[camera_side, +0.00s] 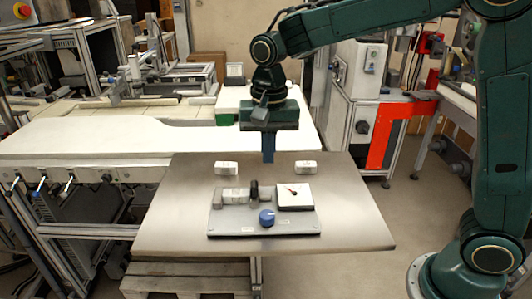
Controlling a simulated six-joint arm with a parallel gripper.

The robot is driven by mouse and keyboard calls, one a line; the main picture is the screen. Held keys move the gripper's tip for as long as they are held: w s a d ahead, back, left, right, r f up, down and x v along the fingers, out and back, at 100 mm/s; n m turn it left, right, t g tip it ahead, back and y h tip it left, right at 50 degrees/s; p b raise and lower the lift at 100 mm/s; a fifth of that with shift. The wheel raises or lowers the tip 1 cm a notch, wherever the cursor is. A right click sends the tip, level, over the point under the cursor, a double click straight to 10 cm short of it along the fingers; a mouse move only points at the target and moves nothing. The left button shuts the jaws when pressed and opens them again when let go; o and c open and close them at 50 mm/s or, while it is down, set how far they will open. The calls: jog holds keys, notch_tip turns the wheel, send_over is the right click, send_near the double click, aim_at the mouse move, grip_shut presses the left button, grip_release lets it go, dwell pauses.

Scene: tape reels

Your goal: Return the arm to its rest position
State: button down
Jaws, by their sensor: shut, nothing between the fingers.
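My gripper (268,156) hangs from the end of my dark green arm, pointing down above the back half of the metal table (165,225). Its blue fingers are together and hold nothing. It is apart from the things on the table.
Two small white blocks stand on the table, one left (226,168) and one right (306,168) of my gripper. A long white bench (90,137) lies behind. A white machine (355,95) and a red-orange frame (385,135) stand at the back right.

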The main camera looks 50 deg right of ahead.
jog(key=s+d+r+n+t, duration=0.2)
jog(key=s+d+n, duration=0.2)
jog(key=s, duration=0.7)
jog(key=s+d+r+n+t, duration=0.3)
jog(key=s+d+n, duration=0.1)
jog(key=s, duration=0.7)
jog(key=shift+s+d+n, duration=0.25)
jog(key=shift+d+n, duration=0.15)
jog(key=shift+d, duration=0.05)
